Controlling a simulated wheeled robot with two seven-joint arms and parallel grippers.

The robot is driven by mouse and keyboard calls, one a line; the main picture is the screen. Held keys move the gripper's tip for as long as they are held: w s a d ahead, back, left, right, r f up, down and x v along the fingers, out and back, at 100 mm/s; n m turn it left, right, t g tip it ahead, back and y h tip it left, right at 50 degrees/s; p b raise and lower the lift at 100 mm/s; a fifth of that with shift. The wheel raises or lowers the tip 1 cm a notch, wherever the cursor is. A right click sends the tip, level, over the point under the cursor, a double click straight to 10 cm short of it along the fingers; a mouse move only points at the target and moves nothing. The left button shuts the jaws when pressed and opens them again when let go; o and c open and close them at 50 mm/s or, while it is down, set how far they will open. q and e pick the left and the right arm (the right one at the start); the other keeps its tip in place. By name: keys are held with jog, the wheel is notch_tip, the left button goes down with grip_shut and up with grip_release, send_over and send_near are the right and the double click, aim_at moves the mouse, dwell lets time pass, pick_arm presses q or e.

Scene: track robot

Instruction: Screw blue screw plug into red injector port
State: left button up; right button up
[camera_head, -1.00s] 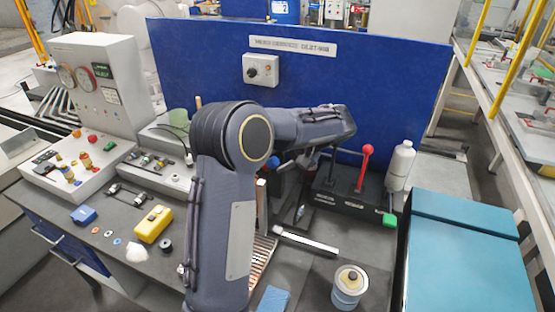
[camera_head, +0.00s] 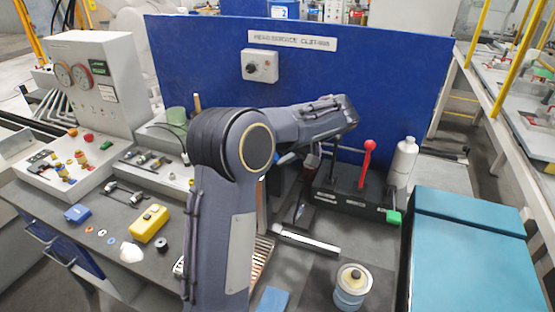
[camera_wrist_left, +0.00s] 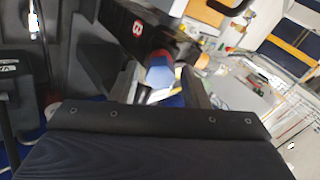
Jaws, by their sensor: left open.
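In the left wrist view, a blue faceted piece (camera_wrist_left: 160,73), which looks like the screw plug, sits against a small reddish part (camera_wrist_left: 159,56) that may be the injector port. I cannot tell whether the plug is threaded in or only touching. My left gripper (camera_wrist_left: 160,92) is open, with its grey fingers on either side of the blue piece and apparently apart from it. In the head view, my left arm bends across the bench's middle and hides the plug, the port and most of the gripper. My right gripper is not in view.
A black box with a red-knobbed lever (camera_head: 368,147) and a green-ended handle (camera_head: 393,217) stands right of my forearm. A white bottle (camera_head: 402,163) is behind it. A yellow box (camera_head: 148,223) lies left. A blue-white canister (camera_head: 350,287) stands in front. A blue panel (camera_head: 390,80) rises behind.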

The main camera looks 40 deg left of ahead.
pick_arm(q)
jog(key=shift+f+n+b, duration=0.15)
jog(key=shift+n+b, duration=2.35)
jog(key=shift+n, duration=0.3)
jog(key=shift+n+b, duration=0.75)
jog(key=shift+n, duration=0.65)
jog(key=shift+n+b, duration=0.7)
jog(key=shift+b, duration=0.3)
jog(key=n+b, duration=0.5)
jog(key=n, duration=0.1)
jog(key=shift+n, duration=0.3)
jog(key=n+b, duration=0.2)
jog(key=shift+n, duration=0.4)
jog(key=shift+r+n, duration=0.2)
jog(key=shift+n, duration=0.4)
